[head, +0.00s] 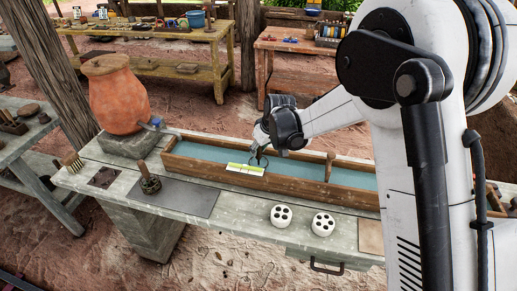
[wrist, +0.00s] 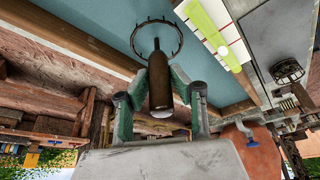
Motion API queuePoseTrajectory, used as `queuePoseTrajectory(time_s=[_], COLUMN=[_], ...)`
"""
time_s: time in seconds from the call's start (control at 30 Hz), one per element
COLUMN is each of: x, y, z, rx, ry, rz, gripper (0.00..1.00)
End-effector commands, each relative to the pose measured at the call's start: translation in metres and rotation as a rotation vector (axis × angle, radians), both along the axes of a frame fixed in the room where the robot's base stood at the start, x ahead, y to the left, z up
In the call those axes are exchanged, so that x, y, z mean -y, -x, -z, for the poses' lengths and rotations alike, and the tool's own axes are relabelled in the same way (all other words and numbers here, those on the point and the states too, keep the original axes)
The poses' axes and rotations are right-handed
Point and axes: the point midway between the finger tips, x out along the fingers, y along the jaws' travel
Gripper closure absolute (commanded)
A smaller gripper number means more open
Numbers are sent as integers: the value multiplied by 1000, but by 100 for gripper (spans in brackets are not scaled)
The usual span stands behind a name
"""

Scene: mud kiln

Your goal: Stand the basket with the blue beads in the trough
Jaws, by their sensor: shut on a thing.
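My gripper (head: 262,152) is shut on the brown wooden handle of a wire basket. In the wrist view, the handle (wrist: 159,82) stands between the fingers (wrist: 158,98), and the dark wire ring (wrist: 157,38) shows beyond it against blue. The long wooden trough (head: 300,191) has a blue inside with a divider, and the held basket is over or in its left compartment. I cannot tell whether it touches the bottom. No beads can be made out in it. A second handled basket (head: 149,184) stands on a dark mat, its bead colour too small to tell.
A lime-and-white strip (head: 245,169) lies at the trough's front wall, close to my gripper. An orange clay jar (head: 117,98) stands behind the bench's left end. The dark mat (head: 190,199) has bare room.

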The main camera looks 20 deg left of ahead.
Motion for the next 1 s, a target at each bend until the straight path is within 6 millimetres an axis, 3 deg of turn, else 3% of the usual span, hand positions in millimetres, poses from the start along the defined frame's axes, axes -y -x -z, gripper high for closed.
queuePoseTrajectory(time_s=[0.17,0.2,0.33,0.73,1.0], x=[0,0,0,0,13], y=[0,0,0,0,8], z=[3,4,3,-3,-36], rx=[0,0,0,0,0], ry=[0,0,0,0,0], rz=[0,0,0,0,1], gripper=[100,79,62,61,61])
